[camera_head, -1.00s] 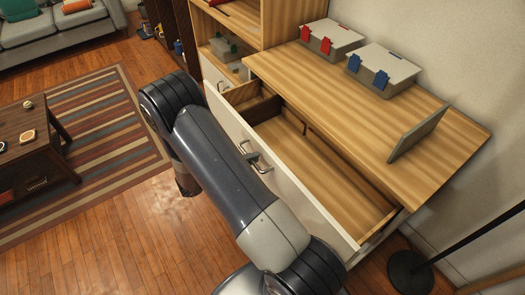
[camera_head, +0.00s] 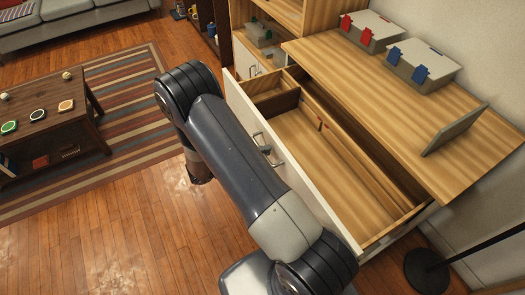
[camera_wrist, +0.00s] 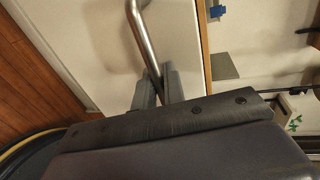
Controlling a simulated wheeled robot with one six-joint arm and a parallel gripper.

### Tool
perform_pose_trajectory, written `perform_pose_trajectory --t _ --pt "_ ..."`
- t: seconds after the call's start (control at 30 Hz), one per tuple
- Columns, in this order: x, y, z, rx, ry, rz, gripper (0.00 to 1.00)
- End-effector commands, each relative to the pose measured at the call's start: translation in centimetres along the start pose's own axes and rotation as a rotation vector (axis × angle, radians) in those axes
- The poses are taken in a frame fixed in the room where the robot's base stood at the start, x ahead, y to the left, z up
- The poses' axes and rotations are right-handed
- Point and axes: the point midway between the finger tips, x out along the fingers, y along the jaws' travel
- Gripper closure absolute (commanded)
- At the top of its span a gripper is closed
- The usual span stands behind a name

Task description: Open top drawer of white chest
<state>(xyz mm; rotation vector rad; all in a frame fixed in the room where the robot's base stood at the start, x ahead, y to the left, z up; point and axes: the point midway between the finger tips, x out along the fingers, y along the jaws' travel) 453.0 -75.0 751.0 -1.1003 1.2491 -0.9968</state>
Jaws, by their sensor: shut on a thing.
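The white chest has a wooden top (camera_head: 400,95). Its top drawer (camera_head: 325,170) stands well out, showing a wooden inside with a divided section at the far end and a small reddish item. The white drawer front also shows in the wrist view (camera_wrist: 85,45). The metal bar handle (camera_head: 262,143) is partly behind my arm in the head view. In the wrist view my gripper (camera_wrist: 159,88) is shut on the handle (camera_wrist: 143,35), with a finger on either side of the bar.
Two grey boxes, one with red clips (camera_head: 367,30) and one with blue clips (camera_head: 424,65), stand on the top beside a tilted grey panel (camera_head: 455,128). A dark lamp base (camera_head: 426,270) is at lower right. A low table (camera_head: 75,115) stands left. Floor between is clear.

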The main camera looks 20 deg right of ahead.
Motion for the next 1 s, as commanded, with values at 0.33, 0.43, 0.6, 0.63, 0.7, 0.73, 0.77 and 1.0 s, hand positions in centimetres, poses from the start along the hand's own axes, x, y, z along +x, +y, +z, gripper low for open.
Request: perform_pose_trajectory --t 0.33,0.43,0.6,0.63,0.7,0.73,0.77,1.0 --pt "0.0 0.1 -0.1 -0.001 0.001 0.001 0.76" --pt "0.0 0.1 0.0 -0.001 0.001 0.001 0.72" --pt "0.0 0.0 0.0 0.000 0.000 0.001 0.72" --pt "-0.1 0.0 0.0 0.000 0.000 0.001 0.72" --pt "-0.4 0.0 0.0 0.000 -0.001 0.000 0.72" --pt "-0.7 0.0 0.0 0.000 -0.002 0.000 0.72" --pt "-1.0 0.0 0.1 0.000 -0.003 0.000 0.72" --pt "-5.5 0.1 0.1 0.001 -0.006 0.002 0.72"
